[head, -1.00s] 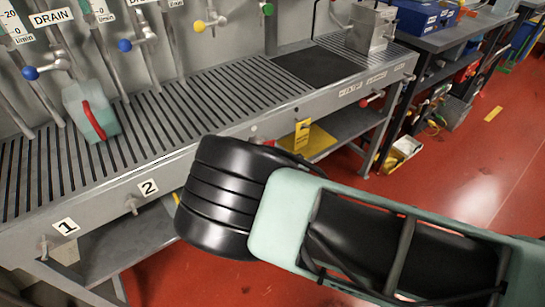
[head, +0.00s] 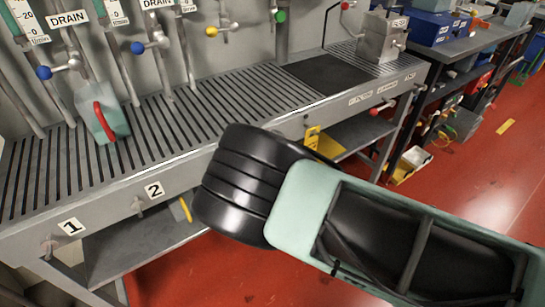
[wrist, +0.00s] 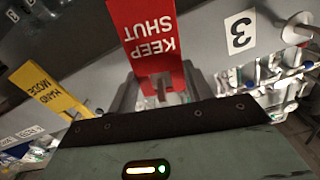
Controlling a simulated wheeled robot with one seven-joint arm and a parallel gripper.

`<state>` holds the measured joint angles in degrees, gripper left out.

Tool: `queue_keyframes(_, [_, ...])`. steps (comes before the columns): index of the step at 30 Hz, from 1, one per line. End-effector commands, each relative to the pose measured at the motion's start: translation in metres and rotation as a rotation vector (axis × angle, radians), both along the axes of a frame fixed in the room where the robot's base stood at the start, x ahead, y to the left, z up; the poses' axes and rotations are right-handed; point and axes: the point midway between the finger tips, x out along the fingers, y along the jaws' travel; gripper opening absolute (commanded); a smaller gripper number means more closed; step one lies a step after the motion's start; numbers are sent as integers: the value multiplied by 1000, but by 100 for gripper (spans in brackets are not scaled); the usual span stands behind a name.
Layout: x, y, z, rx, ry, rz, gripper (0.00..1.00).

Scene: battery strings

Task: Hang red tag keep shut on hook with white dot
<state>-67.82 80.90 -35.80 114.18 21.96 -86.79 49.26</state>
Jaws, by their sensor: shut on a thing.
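The red tag with white lettering KEEP SHUT (wrist: 146,38) is in the wrist view, its text upside down. My gripper (wrist: 160,95) is shut on the tag's narrow end, and the tag stands out in front of the fingers, close to the grey bench front. In the head view my black and pale-green arm hides the gripper and the tag. Hooks show on the bench front near label 1 (head: 71,227) and label 2 (head: 154,190). I cannot make out a white-dot hook for certain; my arm covers part of the rail.
A yellow tag (head: 312,138) hangs on the bench front; it reads HAND MODE in the wrist view (wrist: 48,89). Label 3 (wrist: 240,33) is right of the red tag there. A slatted bench (head: 130,150) carries a pale-green container with a red handle (head: 103,117).

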Motion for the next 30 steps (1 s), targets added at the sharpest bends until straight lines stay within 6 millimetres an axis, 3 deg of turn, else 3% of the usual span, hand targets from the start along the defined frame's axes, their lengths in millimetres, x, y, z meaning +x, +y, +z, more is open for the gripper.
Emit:
queue_keyframes(6, [0, 0, 0, 0, 0, 0, 29])
queue_keyframes(7, [0, 0, 0, 0, 0, 0, 53])
queue_keyframes(9, [0, 0, 0, 0, 0, 0, 72])
queue_keyframes(10, [0, 0, 0, 0, 0, 0, 76])
queue_keyframes(22, [-7, -6, -1, -1, 1, -2, 76])
queue_keyframes(30, [-52, -36, -1, -3, 3, -3, 76])
